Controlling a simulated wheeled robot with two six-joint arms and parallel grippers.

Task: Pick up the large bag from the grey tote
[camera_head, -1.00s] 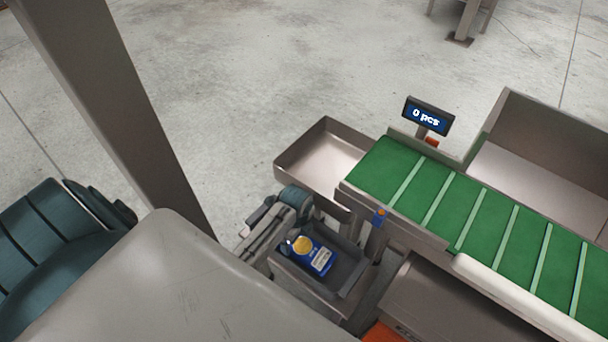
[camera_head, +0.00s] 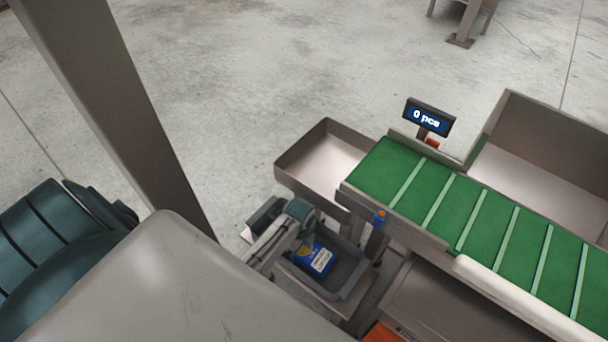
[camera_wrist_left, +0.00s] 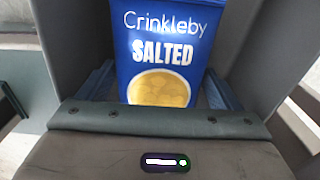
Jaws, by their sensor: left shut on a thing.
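The large bag (camera_head: 320,262) is blue with a yellow round picture and a white label, and sits inside the grey tote (camera_head: 352,284) in the head view. In the left wrist view the bag (camera_wrist_left: 166,42) reads "Crinkleby SALTED" and stands between my left fingers. My left gripper (camera_wrist_left: 158,92) is shut on the bag, with one finger at each side. In the head view my left gripper covers the bag's upper left part. Grey tote walls rise on both sides in the wrist view. My right gripper is not in view.
A green cleated conveyor (camera_head: 430,203) runs right of the tote, with a display (camera_head: 428,117) reading "0 pcs". A metal tray (camera_head: 325,160) lies behind the tote. A grey pillar (camera_head: 120,110) rises at left.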

